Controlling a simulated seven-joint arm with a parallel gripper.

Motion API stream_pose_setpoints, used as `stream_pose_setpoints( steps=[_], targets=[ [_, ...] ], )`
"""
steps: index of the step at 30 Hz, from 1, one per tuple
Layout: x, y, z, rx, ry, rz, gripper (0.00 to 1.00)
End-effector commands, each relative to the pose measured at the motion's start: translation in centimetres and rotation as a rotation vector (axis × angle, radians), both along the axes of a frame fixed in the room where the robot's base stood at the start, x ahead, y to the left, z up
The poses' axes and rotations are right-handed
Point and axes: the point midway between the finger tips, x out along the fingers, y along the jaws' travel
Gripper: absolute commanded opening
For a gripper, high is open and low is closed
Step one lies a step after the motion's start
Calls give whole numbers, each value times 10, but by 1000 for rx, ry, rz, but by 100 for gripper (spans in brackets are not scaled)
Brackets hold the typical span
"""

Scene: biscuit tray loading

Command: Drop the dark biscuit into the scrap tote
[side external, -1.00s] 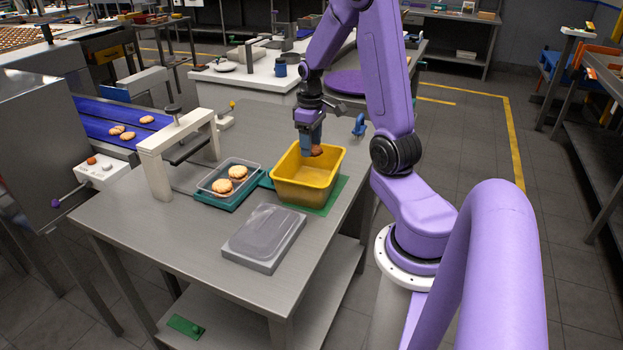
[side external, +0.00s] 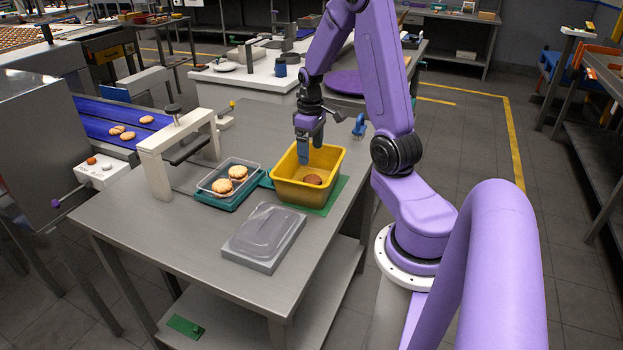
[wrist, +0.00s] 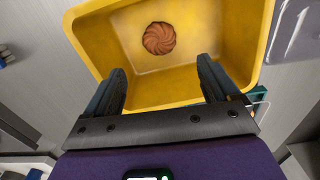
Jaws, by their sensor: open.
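The dark biscuit (side external: 313,180) lies on the floor of the yellow scrap tote (side external: 300,197). In the wrist view the biscuit (wrist: 159,38) is round with a swirled top, and it lies apart from the walls of the tote (wrist: 190,85). My gripper (side external: 311,158) is over the tote, above and to the left of the biscuit in the side view. In the wrist view my gripper (wrist: 162,85) has its two fingers wide apart with nothing between them.
A clear tray (side external: 212,185) with two pale biscuits (side external: 230,180) stands left of the tote. A cream frame (side external: 155,175) stands at the left beside a blue belt (side external: 95,128). The tote sits on a green mat (side external: 336,190).

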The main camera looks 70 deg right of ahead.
Motion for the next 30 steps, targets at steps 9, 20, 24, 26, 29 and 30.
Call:
stream_pose_setpoints(
  steps=[9,20,24,26,29,30],
  targets=[
    [2,-1,46,-5,-7,1,89],
    [1,0,122,-4,-6,0,89],
    [1,0,146,-3,-5,0,89],
    [1,0,155,-3,-4,0,89],
    [0,0,165,-1,-2,-1,89],
    [0,0,168,-1,-2,-1,89]
  ],
)
